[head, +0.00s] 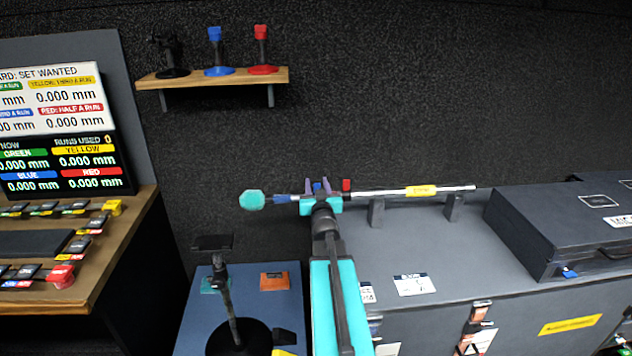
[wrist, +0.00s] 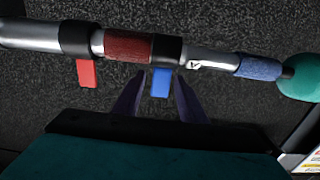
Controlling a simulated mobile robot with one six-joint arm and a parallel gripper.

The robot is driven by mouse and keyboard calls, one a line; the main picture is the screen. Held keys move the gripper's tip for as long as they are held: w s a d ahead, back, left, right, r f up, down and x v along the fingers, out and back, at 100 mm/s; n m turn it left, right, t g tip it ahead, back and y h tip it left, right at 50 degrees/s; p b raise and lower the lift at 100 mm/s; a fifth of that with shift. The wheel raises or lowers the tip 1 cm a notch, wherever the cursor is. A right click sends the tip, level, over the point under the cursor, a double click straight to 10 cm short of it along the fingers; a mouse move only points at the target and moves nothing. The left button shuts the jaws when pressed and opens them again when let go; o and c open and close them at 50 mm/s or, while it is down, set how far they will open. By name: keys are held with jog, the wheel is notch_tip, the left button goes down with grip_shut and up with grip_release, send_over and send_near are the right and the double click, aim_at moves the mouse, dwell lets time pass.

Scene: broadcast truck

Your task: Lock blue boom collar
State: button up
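A silver boom pole (head: 385,192) lies across two supports on a grey case. In the wrist view a blue lever (wrist: 162,83) hangs down from a dark collar (wrist: 166,52), beside a small lock mark on the pole. A red lever (wrist: 88,73) hangs from another dark collar (wrist: 75,38) to its left. My gripper (wrist: 158,92) is open, with one purple finger on each side of the blue lever; gaps show on both sides and I cannot see contact.
A teal tip (head: 252,200) is at the boom's left end, beside a blue sleeve (wrist: 257,68). A red sleeve (wrist: 128,46) separates the two collars. A dark case (head: 565,225) sits right. A shelf (head: 215,77) with several stands and a screen (head: 60,120) are behind left.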

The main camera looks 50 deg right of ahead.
jog(key=shift+x, duration=1.5)
jog(key=shift+c, duration=0.5)
jog(key=shift+p, duration=0.3)
grip_shut()
